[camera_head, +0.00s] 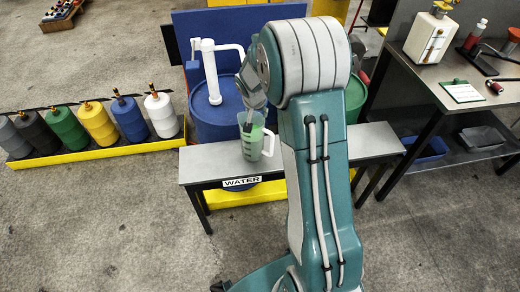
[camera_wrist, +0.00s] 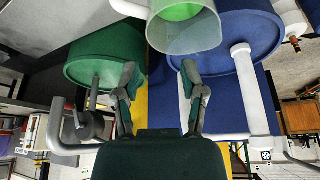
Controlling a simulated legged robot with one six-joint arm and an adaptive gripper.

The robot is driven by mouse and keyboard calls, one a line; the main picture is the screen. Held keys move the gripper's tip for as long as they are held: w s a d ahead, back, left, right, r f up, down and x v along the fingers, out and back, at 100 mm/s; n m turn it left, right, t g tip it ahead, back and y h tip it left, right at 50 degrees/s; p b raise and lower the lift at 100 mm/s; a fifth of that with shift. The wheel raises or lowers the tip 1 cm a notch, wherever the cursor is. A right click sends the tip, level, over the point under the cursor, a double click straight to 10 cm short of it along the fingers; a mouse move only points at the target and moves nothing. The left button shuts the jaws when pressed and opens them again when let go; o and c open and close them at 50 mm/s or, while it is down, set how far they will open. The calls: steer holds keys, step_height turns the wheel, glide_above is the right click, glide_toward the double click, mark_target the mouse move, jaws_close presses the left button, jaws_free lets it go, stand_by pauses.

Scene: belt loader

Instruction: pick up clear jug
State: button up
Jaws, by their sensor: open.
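The clear jug (camera_head: 257,147) stands upright on a narrow grey bench (camera_head: 215,165), above a "WATER" label. Green shows in or through its lower part, and its handle is on the right. My gripper (camera_head: 248,119) is at the jug's upper left in the head view, overlapping its rim; whether it touches cannot be told. In the wrist view, the jug (camera_wrist: 190,38) is at the top middle, beyond the two fingertips, with its handle toward the left. My gripper (camera_wrist: 160,68) is open there, with nothing between the fingers.
A blue barrel (camera_head: 212,120) with a white pump pipe stands behind the bench. A green barrel (camera_wrist: 105,60) stands beside it. A row of coloured containers (camera_head: 98,122) sits in a yellow-edged tray at left. A metal worktable (camera_head: 465,75) is at right.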

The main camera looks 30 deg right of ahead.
mark_target(263, 127)
steer(key=shift+s+d+x, duration=0.15)
steer(key=shift+x, duration=1.9)
steer(key=shift+s+d+x, duration=0.1)
steer(key=shift+s+x, duration=0.05)
steer(key=shift+x, duration=1.9)
steer(key=shift+s+d+x, duration=0.15)
steer(key=shift+x, duration=1.9)
steer(key=shift+c, duration=0.4)
